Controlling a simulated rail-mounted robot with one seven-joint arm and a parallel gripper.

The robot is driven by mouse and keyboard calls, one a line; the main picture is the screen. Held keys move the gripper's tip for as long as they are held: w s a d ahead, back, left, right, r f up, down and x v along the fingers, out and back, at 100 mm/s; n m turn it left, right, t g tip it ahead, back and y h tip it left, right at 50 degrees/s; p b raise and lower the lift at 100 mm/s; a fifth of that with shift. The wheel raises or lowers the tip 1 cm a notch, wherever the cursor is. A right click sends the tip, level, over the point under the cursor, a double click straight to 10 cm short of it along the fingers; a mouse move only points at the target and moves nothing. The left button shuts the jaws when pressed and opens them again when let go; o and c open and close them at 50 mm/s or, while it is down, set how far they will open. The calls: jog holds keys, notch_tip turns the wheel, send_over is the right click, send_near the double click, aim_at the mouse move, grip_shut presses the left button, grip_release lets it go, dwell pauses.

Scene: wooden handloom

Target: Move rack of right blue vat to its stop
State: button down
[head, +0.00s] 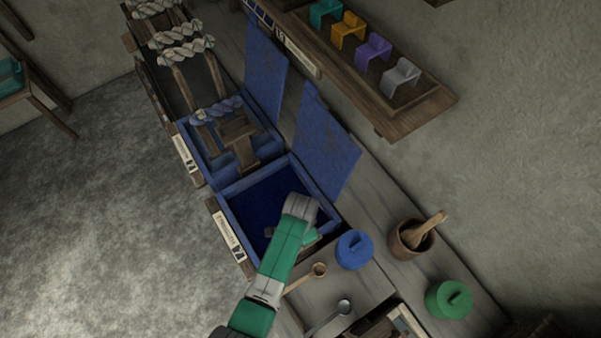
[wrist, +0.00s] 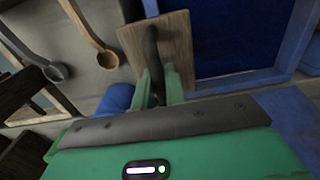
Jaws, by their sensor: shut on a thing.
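The right blue vat (head: 232,212) is the nearer of two blue vats, open, with dark blue liquid inside. My gripper (head: 306,237) is at its near right end, partly hidden by my wrist. In the wrist view my gripper (wrist: 159,82) is shut on a dark curved handle (wrist: 151,45). The handle stands on a wooden board (wrist: 180,42), which appears to be the rack, beside the dark blue liquid (wrist: 235,35). Most of the rack is hidden in the head view.
The other blue vat (head: 200,157) holds a wooden rack (head: 240,140) and blue yarn. A raised blue lid (head: 325,145) stands behind the right vat. A blue pot (head: 354,250), wooden ladle (head: 318,270), mortar (head: 412,238) and green pot (head: 449,299) are nearby.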

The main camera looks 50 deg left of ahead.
notch_tip(320, 180, up, 10)
jog(key=p, duration=0.9)
jog(key=shift+r, duration=0.15)
jog(key=shift+c, duration=1)
grip_release()
notch_tip(320, 180, up, 7)
jog(key=p, duration=0.2)
jog(key=shift+p, duration=0.3)
